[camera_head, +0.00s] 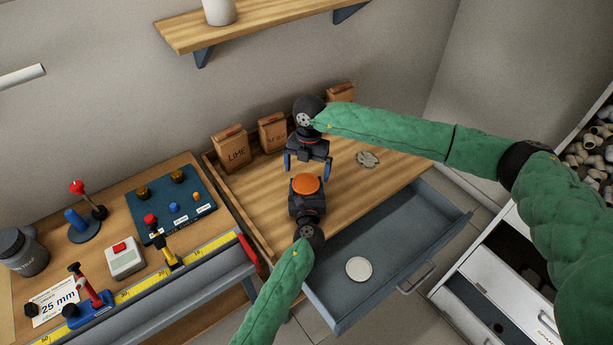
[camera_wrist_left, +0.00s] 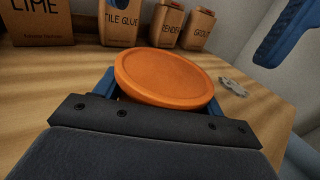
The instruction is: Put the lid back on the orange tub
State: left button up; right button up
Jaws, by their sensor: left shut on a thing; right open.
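A round orange piece (camera_head: 305,184), seen as the orange tub, has a flat, slightly recessed top and a raised rim. My left gripper (camera_head: 306,197) is shut on it over the wooden bench. In the left wrist view the orange top (camera_wrist_left: 165,77) sits between the blue fingers; its lower part is hidden by the gripper, and I cannot tell whether this top is a lid. My right gripper (camera_head: 307,163) is open and empty just behind and above it, fingers downward. A pale round disc (camera_head: 358,268), possibly a lid, lies flat in the open drawer.
The grey drawer (camera_head: 325,300) stands open at the bench front. Cardboard packs, one marked LIME (camera_head: 233,151), stand along the back. A grey toothed piece (camera_head: 368,158) lies on the bench right. A bench with tools (camera_head: 125,262) is at left.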

notch_tip(320, 180, up, 8)
jog(key=shift+w+d, duration=0.15)
jog(key=shift+w, duration=0.25)
jog(key=shift+f, duration=0.1)
pick_arm(q)
jog(key=o, duration=1.4)
jog(key=shift+o, duration=0.2)
jog(key=shift+s+f, duration=0.15)
jog(key=shift+s, duration=0.3)
jog(key=s+b, duration=0.2)
jog(key=s, duration=0.4)
jog(key=shift+d, duration=0.15)
jog(key=shift+s, duration=0.45)
pick_arm(e)
jog(key=shift+f, duration=1.3)
